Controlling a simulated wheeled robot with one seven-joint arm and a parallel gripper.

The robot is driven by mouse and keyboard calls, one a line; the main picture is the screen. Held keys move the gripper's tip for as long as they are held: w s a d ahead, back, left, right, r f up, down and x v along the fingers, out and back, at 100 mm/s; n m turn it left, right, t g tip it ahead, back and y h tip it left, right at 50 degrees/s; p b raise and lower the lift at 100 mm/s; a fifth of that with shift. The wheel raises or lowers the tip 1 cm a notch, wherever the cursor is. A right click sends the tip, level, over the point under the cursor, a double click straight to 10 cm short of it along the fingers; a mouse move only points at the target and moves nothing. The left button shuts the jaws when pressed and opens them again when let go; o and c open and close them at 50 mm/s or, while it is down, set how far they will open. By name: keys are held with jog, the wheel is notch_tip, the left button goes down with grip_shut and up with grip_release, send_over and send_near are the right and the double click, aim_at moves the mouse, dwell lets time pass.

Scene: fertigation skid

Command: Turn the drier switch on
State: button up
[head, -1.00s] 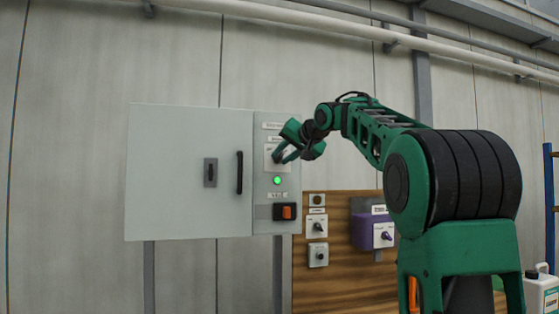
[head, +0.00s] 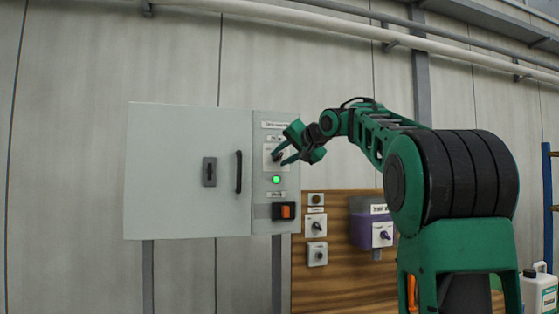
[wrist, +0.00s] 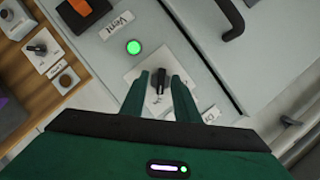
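The drier switch (wrist: 160,82) is a black rotary knob with a pale mark, on a light square plate on the grey cabinet's side panel. A label beside it in the wrist view is partly hidden by a finger, so its text cannot be fully read. My gripper (wrist: 161,77) is open, with one green finger on each side of the knob and gaps between. In the head view my gripper (head: 281,158) is in front of the panel and hides most of the knob. A green lamp (head: 276,180) just below the switch is lit.
An orange rocker switch (head: 286,212) with a "Vent" label (wrist: 117,25) is lower on the panel. The cabinet door (head: 185,170) has a black handle (head: 239,172). A wooden board (head: 335,270) with several knobs and a purple box (head: 364,231) is at lower right.

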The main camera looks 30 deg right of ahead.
dwell(0.3)
jog(key=shift+s+r, duration=0.15)
jog(key=v, duration=1)
jog(key=shift+s, duration=0.15)
jog(key=s+f+g+h, duration=0.1)
jog(key=s+f+g, duration=0.3)
jog(key=f, duration=1)
jog(key=s+f+g, duration=0.2)
jog(key=s+f, duration=0.3)
jog(key=f, duration=0.9)
jog(key=s+a+f+n+g, duration=0.1)
jog(key=s+a+f+g, duration=0.2)
jog(key=s+f, duration=0.5)
jog(key=s+a+f+n+g, duration=0.1)
jog(key=s+a+f+g, duration=0.1)
jog(key=s+f, duration=0.7)
jog(key=s+a+f+n+g+y, duration=0.1)
jog(key=s+a+f+g, duration=0.2)
jog(key=s+f, duration=0.6)
jog(key=shift+s+a+g, duration=0.3)
jog(key=shift+s+g, duration=0.05)
jog(key=shift+g, duration=0.05)
